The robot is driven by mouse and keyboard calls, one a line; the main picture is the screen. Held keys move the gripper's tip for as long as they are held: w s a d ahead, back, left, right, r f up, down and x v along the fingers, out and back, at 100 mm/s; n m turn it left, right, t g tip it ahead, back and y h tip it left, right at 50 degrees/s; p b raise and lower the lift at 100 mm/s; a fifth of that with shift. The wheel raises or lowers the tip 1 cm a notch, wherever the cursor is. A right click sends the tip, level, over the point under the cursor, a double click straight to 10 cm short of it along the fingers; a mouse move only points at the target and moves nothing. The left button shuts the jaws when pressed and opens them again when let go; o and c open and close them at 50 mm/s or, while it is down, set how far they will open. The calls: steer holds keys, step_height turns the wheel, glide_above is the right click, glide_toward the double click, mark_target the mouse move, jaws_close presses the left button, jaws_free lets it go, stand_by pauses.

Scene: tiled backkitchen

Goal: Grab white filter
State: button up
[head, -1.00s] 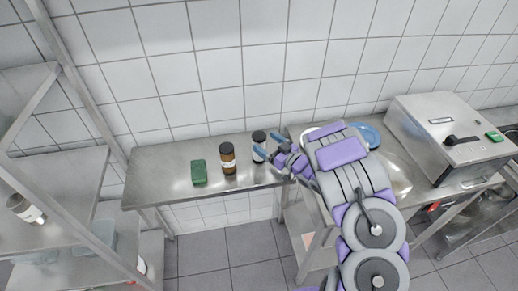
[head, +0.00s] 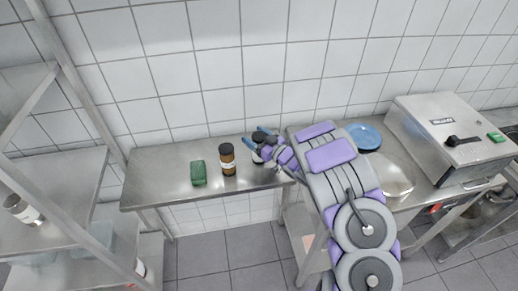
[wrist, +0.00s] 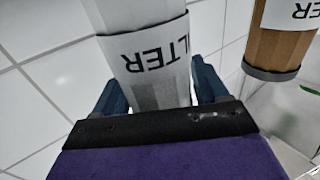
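The white filter jar (wrist: 155,65) has a dark cap and a label reading "FILTER" in part, upside down in the wrist view. In the head view the jar (head: 258,158) stands near the right end of the left steel table, partly hidden by my gripper. My gripper (head: 256,137) has its blue fingers spread at the jar's upper part. In the wrist view the fingers (wrist: 157,90) lie on either side of the jar, open around it; whether either one touches it is unclear.
A blue plate (head: 366,137) and a steel machine (head: 450,135) are on the right. A shelf rack (head: 75,190) stands at left.

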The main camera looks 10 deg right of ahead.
steer(key=c, duration=0.8)
steer(key=shift+r, duration=0.1)
